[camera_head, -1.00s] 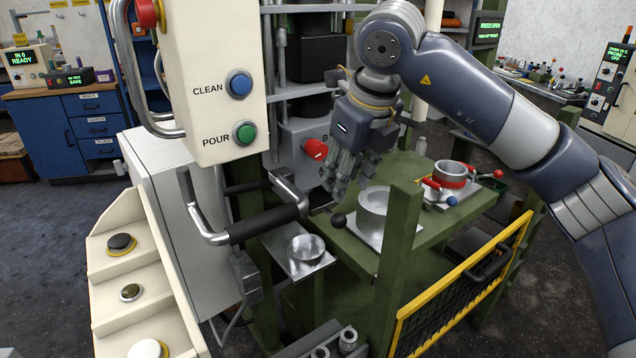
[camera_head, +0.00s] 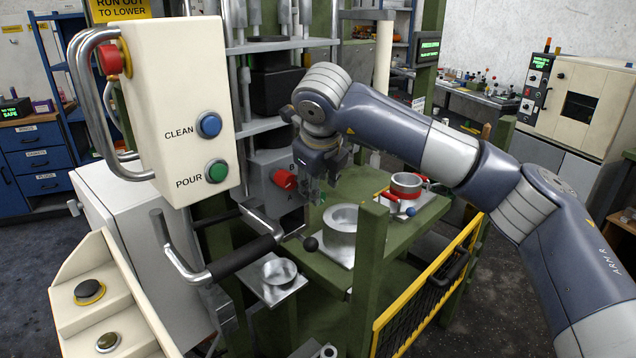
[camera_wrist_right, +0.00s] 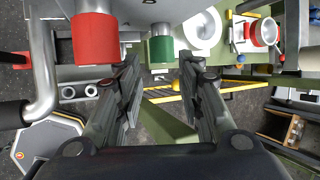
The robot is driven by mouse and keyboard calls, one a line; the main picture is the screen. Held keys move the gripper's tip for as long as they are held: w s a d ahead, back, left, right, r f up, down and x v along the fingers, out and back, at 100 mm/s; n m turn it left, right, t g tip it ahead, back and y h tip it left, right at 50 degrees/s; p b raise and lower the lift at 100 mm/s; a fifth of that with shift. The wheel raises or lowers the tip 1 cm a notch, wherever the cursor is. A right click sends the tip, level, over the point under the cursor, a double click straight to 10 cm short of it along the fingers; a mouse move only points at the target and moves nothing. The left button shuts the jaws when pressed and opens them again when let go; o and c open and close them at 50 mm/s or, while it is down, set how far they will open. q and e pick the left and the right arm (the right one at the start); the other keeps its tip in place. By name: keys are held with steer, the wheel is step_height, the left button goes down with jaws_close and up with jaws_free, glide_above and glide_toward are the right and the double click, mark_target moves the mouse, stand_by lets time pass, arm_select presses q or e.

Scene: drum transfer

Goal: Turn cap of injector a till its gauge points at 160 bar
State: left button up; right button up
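A grey block (camera_head: 262,182) on the press frame carries a red cap (camera_head: 284,179), with letters that look like B and A beside it. The right wrist view shows this red cap (camera_wrist_right: 95,38) at upper left and a green cap (camera_wrist_right: 160,48) at top centre. I cannot tell for sure which cap belongs to injector a. My right gripper (camera_head: 313,192) is beside the block, right of the red cap. In the wrist view its fingers (camera_wrist_right: 162,70) are open, apart on either side of the green cap, with no visible grip. No readable gauge shows. My left gripper is out of view.
The control box (camera_head: 175,110) stands at left.

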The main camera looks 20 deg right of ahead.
steer(key=shift+p+x, duration=0.65)
steer(key=shift+x, duration=2)
steer(key=shift+w+d, duration=0.1)
steer(key=shift+w, duration=0.05)
steer(key=shift+r, duration=0.1)
steer(key=c, duration=0.8)
